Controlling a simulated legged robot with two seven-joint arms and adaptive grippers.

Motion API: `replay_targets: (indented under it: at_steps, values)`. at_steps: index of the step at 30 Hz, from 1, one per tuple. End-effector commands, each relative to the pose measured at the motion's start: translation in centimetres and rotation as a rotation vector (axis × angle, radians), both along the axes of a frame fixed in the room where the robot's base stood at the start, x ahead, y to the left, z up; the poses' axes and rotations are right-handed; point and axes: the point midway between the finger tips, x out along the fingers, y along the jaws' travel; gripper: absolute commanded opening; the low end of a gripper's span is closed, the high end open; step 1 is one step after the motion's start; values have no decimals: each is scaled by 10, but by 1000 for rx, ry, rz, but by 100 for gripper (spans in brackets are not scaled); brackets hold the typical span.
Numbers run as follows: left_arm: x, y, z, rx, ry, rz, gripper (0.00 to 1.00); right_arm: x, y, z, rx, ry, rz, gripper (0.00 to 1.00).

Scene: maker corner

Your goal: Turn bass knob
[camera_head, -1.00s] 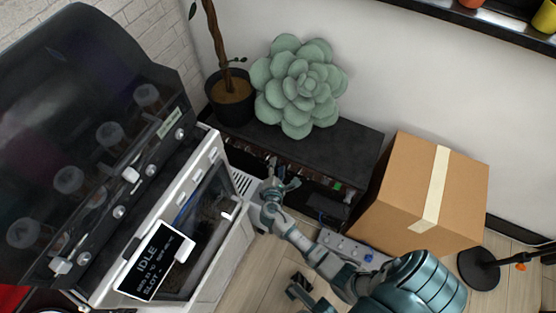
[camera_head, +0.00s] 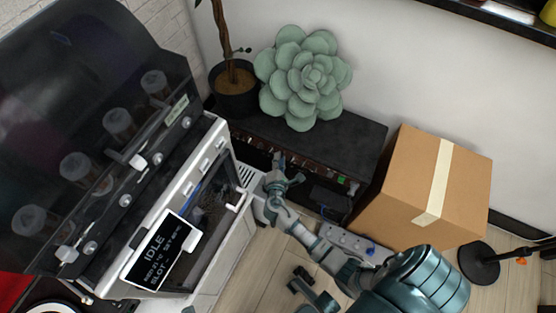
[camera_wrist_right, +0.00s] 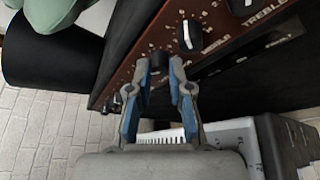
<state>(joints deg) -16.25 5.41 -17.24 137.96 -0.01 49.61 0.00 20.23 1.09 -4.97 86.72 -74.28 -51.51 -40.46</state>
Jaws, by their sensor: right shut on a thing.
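The black amplifier (camera_head: 345,143) stands low against the wall, with its brown control panel (camera_wrist_right: 222,28) facing my right gripper (camera_head: 281,176). In the right wrist view, my right gripper (camera_wrist_right: 159,66) has its two blue-grey fingers closed around a dark knob (camera_wrist_right: 159,61) on this panel. That knob is beside the knob labelled MIDDLE (camera_wrist_right: 190,34); a knob labelled TREBLE (camera_wrist_right: 244,5) is farther right. The held knob's own label is hidden, and its pointer cannot be made out.
A green succulent (camera_head: 303,78) and a potted plant (camera_head: 235,88) stand at the amplifier's back left. A cardboard box (camera_head: 405,185) is close on its right. A white machine (camera_head: 222,140) with a raised dark lid crowds the left.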

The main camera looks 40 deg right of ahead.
Motion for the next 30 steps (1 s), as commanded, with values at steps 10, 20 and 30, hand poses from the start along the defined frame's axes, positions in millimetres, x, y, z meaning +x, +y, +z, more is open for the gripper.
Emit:
replay_targets:
  at_steps: [10, 20, 30]
  values:
    - [-1, 0, -2, -1, 10, 1, 30, -1, -1, 1, -3, 0, -3, 45]
    - [-2, 0, -2, -1, 9, 2, 30, -25, 25, 7, 1, 1, -2, 45]
    - [-2, 0, -2, 1, 8, 1, 30, -71, 72, 21, 0, 1, -4, 45]
